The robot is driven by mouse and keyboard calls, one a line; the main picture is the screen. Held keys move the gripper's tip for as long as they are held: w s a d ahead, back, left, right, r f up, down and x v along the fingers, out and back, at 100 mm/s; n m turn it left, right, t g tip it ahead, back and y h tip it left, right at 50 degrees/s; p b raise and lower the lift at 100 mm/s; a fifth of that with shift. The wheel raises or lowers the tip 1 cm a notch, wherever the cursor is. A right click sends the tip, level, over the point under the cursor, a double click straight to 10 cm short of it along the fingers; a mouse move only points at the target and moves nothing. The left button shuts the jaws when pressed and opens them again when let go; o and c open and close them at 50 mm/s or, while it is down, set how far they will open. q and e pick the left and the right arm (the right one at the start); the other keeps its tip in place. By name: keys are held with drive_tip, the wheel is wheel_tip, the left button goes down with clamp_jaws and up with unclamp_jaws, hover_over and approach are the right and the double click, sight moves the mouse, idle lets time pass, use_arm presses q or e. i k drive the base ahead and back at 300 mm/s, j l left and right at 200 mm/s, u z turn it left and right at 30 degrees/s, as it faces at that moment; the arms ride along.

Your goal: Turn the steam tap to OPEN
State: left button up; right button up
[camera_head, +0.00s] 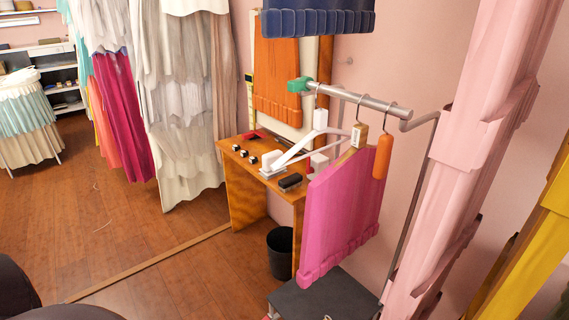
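I cannot pick out a steam tap or any OPEN marking in this view. A green fitting (300,85) sits at the left end of a grey metal rail (345,96); I cannot tell what it is for. A white angled device (300,150) stands on the small wooden table (245,185), partly behind the pink gown; its details are too small to read. Neither of my grippers shows. Dark rounded shapes at the lower left corner may be part of my own body.
A pink gown (345,215) and an orange piece (381,157) hang at the rail. A black bin (281,252) stands by the table, and a dark flat-topped piece (325,297) is in front. Pale pink cloth fills the right. Wooden floor (130,235) is open at left.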

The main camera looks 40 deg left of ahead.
sight(308, 171)
drive_tip(key=j+u, duration=0.2)
drive_tip(key=j, duration=0.3)
drive_tip(key=i+j+u, duration=0.2)
drive_tip(key=j, duration=0.25)
drive_tip(key=j+u, duration=0.2)
drive_tip(key=j, duration=0.3)
drive_tip(key=i+j+z, duration=0.25)
drive_tip(key=j, duration=0.3)
drive_tip(key=i+j+z, duration=0.25)
drive_tip(key=j, duration=0.3)
drive_tip(key=j+z, duration=0.25)
drive_tip(key=j, duration=0.35)
drive_tip(key=j+z, duration=0.25)
drive_tip(key=j, duration=0.4)
